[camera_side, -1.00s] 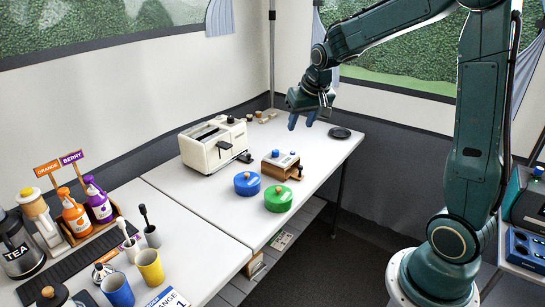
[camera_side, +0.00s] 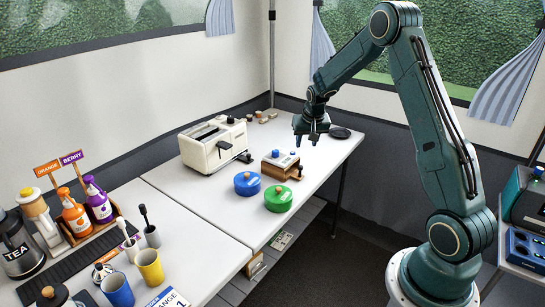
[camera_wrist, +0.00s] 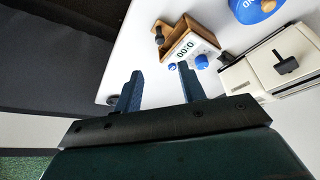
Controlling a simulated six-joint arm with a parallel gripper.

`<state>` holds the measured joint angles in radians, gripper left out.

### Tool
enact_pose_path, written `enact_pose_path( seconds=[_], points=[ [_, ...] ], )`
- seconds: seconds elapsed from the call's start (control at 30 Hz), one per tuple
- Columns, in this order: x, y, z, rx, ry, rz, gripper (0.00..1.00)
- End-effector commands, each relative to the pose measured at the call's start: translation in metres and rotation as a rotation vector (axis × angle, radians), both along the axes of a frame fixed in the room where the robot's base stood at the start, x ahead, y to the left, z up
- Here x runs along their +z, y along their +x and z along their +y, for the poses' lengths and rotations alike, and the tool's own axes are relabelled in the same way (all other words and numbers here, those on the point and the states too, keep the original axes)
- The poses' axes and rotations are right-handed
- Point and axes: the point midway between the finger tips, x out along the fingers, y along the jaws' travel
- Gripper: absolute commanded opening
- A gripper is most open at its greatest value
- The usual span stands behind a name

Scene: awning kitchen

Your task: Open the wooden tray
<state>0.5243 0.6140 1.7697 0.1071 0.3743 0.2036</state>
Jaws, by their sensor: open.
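The wooden tray (camera_side: 294,174) is a small brown wooden piece at a white-topped device with a blue knob, on the table near the middle of the side view. In the wrist view, the wooden tray (camera_wrist: 169,30) shows a dark knob (camera_wrist: 159,39) on its outer side, beside the device's numbered display (camera_wrist: 188,51). I cannot tell how far out the tray sits. My gripper (camera_side: 311,143) is above the table, just behind and to the right of the device, apart from it. In the wrist view its two fingers (camera_wrist: 160,78) are spread with nothing between them.
A cream toaster (camera_side: 213,145) stands to the left of the device. A blue lidded pot (camera_side: 247,184) and a green one (camera_side: 278,198) stand in front. A dark round dish (camera_side: 340,132) lies near the table's right end. The tabletop between dish and device is clear.

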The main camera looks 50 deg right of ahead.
Motion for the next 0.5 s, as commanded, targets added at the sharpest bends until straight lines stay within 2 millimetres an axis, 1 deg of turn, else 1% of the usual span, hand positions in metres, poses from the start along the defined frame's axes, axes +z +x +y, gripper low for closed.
enact_pose_path(
  seconds=[0.27,0.5],
  points=[
    [-0.011,0.003,-0.003,0.001,0.002,0.002,0.4],
    [-0.035,0.009,-0.009,0.001,0.003,0.003,0.4]
  ],
)
